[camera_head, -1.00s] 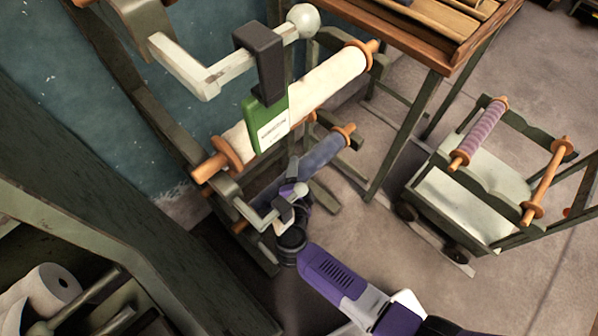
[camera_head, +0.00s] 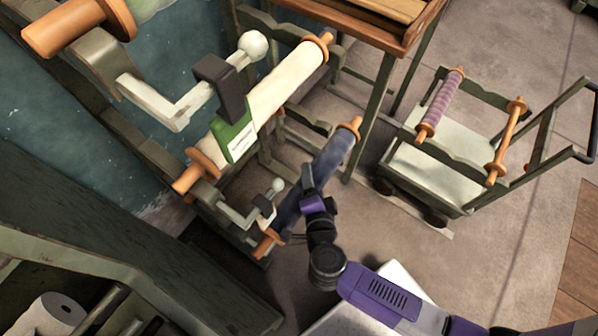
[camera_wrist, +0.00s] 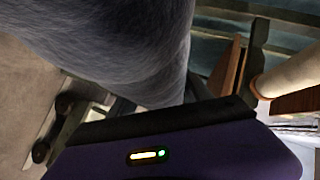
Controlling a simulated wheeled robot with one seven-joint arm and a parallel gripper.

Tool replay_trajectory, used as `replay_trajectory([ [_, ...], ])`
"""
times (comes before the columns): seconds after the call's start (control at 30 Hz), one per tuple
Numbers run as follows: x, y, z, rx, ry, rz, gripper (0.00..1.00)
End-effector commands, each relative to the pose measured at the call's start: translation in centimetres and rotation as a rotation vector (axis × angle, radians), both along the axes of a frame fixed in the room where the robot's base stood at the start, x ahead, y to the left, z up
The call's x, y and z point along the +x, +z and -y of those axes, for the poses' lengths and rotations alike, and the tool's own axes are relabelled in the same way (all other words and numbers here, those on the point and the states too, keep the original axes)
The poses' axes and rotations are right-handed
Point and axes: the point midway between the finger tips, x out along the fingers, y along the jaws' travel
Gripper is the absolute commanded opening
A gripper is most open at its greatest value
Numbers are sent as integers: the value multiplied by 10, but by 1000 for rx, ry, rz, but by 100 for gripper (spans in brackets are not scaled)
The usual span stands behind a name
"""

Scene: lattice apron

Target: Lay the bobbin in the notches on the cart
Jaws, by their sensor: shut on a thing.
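The bobbin (camera_head: 333,157), wound with blue-grey yarn and with orange wooden ends, slants across the middle of the head view. In the wrist view the blue-grey winding (camera_wrist: 115,40) fills the upper left, close against a dark finger. The bobbin appears off to the right of the lower rack supports; its exact height is unclear. The green cart (camera_head: 424,178) stands at the right with notched rails. It carries a purple striped bobbin (camera_head: 440,105) and a bare orange bobbin (camera_head: 507,140), with a gap between them.
A white crank (camera_head: 165,115) juts out nearby. A wooden-topped table (camera_head: 375,22) stands between rack and cart. Floor before the cart is open.

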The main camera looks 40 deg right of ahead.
Motion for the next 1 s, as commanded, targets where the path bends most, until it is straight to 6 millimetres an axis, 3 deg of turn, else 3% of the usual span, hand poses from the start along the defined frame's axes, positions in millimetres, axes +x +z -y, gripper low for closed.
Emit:
replay_trajectory([
  [0.23,-9,6,3,0,0,2,0],
  [0.9,-6,4,-3,0,31,2,0],
  [1.0,-1,1,7,-3,56,2,0],
])
